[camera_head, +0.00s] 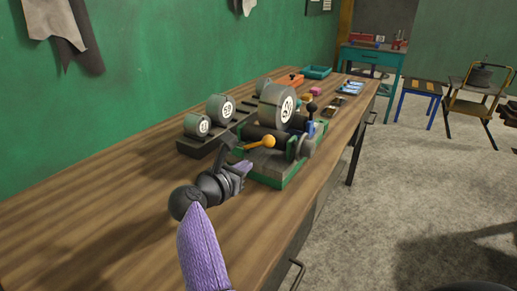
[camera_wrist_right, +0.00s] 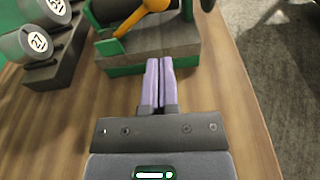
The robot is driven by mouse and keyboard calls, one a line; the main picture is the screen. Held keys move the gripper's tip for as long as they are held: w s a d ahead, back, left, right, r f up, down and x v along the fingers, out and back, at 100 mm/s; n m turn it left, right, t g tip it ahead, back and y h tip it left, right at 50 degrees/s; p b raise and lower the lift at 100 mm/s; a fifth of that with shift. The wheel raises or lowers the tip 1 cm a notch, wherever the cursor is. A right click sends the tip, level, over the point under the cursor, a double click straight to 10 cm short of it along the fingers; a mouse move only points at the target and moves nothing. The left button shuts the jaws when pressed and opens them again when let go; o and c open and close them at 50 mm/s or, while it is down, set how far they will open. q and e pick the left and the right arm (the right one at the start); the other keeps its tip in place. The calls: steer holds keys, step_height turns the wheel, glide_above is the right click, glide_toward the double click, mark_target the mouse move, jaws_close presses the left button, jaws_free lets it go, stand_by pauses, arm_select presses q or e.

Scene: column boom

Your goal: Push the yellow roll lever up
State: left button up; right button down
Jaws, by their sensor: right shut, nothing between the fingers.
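The yellow roll lever (camera_head: 262,142) is on the near side of a green-based machine (camera_head: 272,178) on the wooden bench. Its round knob is at the right end of the arm in the head view. In the right wrist view the lever (camera_wrist_right: 147,12) shows at the top, cut off by the frame edge, above a grey block on the green base. My right gripper (camera_head: 243,168) is shut and empty, in front of the base and below the lever. Its fingertips (camera_wrist_right: 160,64) point toward the grey block, apart from the lever. My left gripper is not in view.
Numbered grey rolls (camera_head: 219,108) stand in a dark rack (camera_head: 196,143) left of the machine. A black-knobbed lever (camera_head: 311,107) stands at the machine's right. Small items and a teal tray (camera_head: 317,71) lie farther back. The near bench top (camera_head: 100,225) is clear.

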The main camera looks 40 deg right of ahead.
mark_target(265, 165)
steer(key=b+x, duration=0.2)
steer(key=x, duration=0.7)
steer(key=shift+f, duration=0.1)
steer(key=shift+w+d+b, duration=0.1)
steer(key=shift+d+b, duration=0.2)
steer(key=shift+d, duration=0.25)
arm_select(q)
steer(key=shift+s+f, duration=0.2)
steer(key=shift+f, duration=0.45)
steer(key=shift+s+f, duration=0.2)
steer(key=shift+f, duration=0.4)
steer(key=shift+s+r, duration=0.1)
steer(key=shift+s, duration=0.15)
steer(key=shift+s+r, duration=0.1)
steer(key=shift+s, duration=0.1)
arm_select(e)
steer(key=shift+w+r+n, duration=0.1)
steer(key=shift+r+n, duration=0.2)
